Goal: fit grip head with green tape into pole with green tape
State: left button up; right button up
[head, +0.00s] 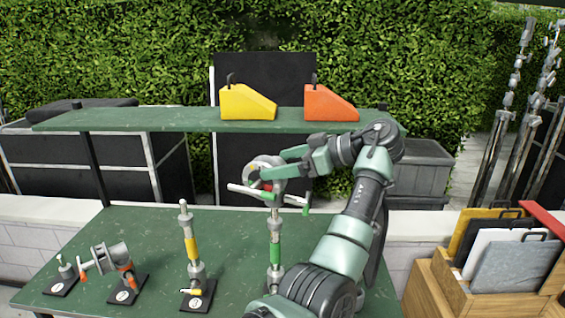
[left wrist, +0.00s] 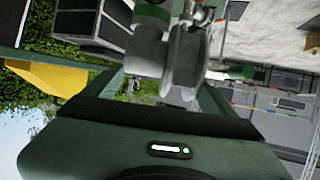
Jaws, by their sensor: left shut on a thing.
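My left gripper (head: 276,164) is shut on the grey grip head (head: 262,161), a round disc with side handles. A green-tipped handle (head: 306,207) hangs at its right. The pole with green tape (head: 275,252) stands upright on the table directly below the head. The head's lower part meets or overlaps the pole's top in the head view; I cannot tell whether it is seated. In the left wrist view the grip head's disc (left wrist: 186,62) shows between the fingers, with the green handle tip (left wrist: 242,73) at right. My right gripper is not in view.
A yellow-taped pole (head: 190,248) stands left of the green one. An orange-taped grip piece (head: 107,258) and a short stand (head: 62,268) are farther left on the green table (head: 150,225). A raised shelf (head: 150,119) behind holds yellow (head: 246,103) and orange (head: 329,104) wedges.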

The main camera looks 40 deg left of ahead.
aim_at(283, 185)
pick_arm(q)
jog(key=shift+f+b, duration=0.5)
jog(key=shift+f, duration=0.2)
dwell(0.3)
jog(key=shift+f, duration=0.3)
jog(key=shift+f+b, duration=1.35)
jog(key=shift+f, duration=0.45)
jog(key=o, duration=1.9)
jog(key=shift+d, duration=0.1)
jog(key=shift+s, duration=0.1)
jog(key=shift+f, duration=0.1)
